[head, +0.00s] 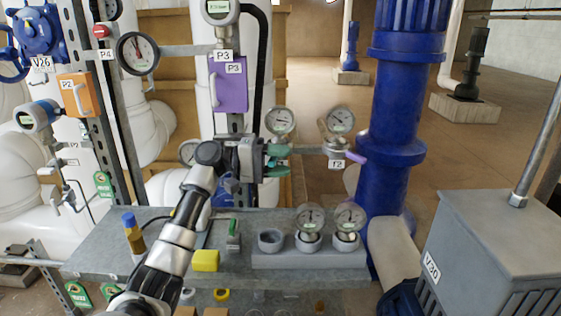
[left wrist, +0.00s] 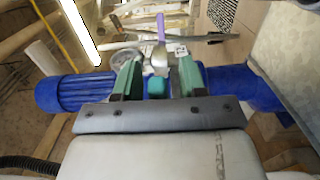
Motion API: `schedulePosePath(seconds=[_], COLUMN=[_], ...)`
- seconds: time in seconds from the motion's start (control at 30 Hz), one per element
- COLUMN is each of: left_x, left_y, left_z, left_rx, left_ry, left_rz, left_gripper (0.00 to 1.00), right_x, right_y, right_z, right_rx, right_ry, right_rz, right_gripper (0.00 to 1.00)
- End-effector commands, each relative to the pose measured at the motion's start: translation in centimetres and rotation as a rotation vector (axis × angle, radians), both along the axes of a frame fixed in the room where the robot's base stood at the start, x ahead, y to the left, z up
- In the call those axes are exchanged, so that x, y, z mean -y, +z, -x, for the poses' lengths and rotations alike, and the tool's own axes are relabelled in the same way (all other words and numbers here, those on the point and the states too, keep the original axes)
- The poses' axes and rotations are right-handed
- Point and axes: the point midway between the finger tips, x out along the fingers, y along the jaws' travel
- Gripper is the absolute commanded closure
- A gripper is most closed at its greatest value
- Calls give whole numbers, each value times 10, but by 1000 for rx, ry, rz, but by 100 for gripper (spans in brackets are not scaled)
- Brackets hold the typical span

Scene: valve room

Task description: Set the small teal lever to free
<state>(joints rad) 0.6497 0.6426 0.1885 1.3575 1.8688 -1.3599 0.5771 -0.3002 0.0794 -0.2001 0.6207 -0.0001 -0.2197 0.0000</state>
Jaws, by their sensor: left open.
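My left gripper (head: 277,161) is open in front of the pipe with the two round gauges, its fingers pointing right. In the left wrist view my left gripper (left wrist: 158,78) shows its two green fingers apart. A small teal part (left wrist: 156,87), which looks like the small teal lever, sits low between them; I cannot tell if either finger touches it. Its base and exact angle are hidden. In the head view I cannot separate it from the green fingers. A purple lever (head: 355,157) is beyond, by the T2 tag (head: 337,163). My right gripper is not in view.
A blue column (head: 391,120) stands right of the gripper. A gauge (head: 281,121) and another gauge (head: 341,120) sit just above the pipe. Below is a grey shelf (head: 100,258) with a yellow block (head: 205,260) and a gauge holder (head: 285,260).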

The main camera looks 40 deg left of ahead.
Motion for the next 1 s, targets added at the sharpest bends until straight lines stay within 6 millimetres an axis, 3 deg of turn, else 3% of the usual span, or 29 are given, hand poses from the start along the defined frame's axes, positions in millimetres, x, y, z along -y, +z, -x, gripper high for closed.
schedulePosePath(seconds=[0.17,0.6,1.0], left_x=[-14,-81,-91], left_y=[-2,-2,0], left_z=[9,53,59], left_rx=[-1,-1,-1], left_ry=[3,2,0], left_rz=[-2,0,-1], left_gripper=[58,58,58], right_x=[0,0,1], right_y=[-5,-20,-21], right_z=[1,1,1], right_rx=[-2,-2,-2], right_ry=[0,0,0], right_rz=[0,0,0], right_gripper=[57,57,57])
